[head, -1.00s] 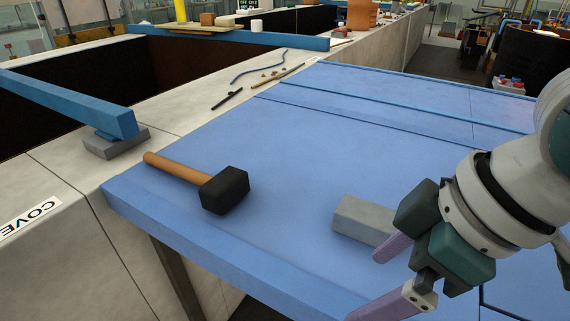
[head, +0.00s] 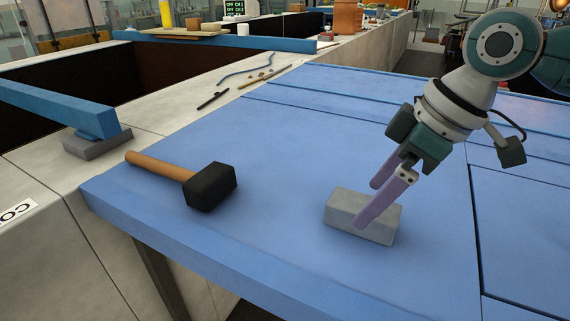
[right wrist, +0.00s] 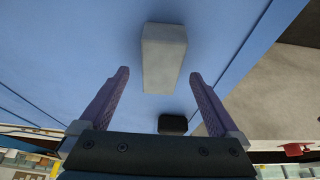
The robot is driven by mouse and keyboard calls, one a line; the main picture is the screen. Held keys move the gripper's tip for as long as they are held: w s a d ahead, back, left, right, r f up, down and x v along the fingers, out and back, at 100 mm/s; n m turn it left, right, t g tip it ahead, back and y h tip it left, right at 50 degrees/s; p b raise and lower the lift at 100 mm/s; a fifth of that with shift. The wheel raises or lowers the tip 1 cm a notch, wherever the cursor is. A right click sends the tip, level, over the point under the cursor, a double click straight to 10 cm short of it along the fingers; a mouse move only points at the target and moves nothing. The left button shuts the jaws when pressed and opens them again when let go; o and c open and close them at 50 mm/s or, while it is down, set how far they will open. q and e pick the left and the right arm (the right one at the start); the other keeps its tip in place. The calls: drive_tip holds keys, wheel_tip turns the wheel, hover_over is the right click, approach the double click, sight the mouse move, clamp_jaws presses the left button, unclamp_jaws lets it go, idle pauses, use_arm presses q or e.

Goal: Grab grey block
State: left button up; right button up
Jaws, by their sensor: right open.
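A grey block (head: 345,209) lies on the blue tabletop, right of the mallet in the head view. My right gripper (head: 368,206) is open above it, with its purple fingers slanting down over the block in the picture. In the right wrist view the block (right wrist: 163,58) lies beyond the two spread fingertips (right wrist: 160,78), lined up with the gap between them. The fingers do not appear to touch it. My left gripper is not in view.
A mallet with a black head (head: 210,187) and wooden handle lies left of the block. The blue table (head: 280,150) is clear around the block. A concrete wall top (head: 150,145) with small tools runs along the left; a blue beam (head: 60,107) rests there on another grey block (head: 97,145).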

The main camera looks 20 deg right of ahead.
sight(365, 204)
drive_tip(key=shift+x, duration=1.75)
drive_tip(key=shift+s+f, duration=0.1)
drive_tip(key=shift+f, duration=0.1)
clamp_jaws()
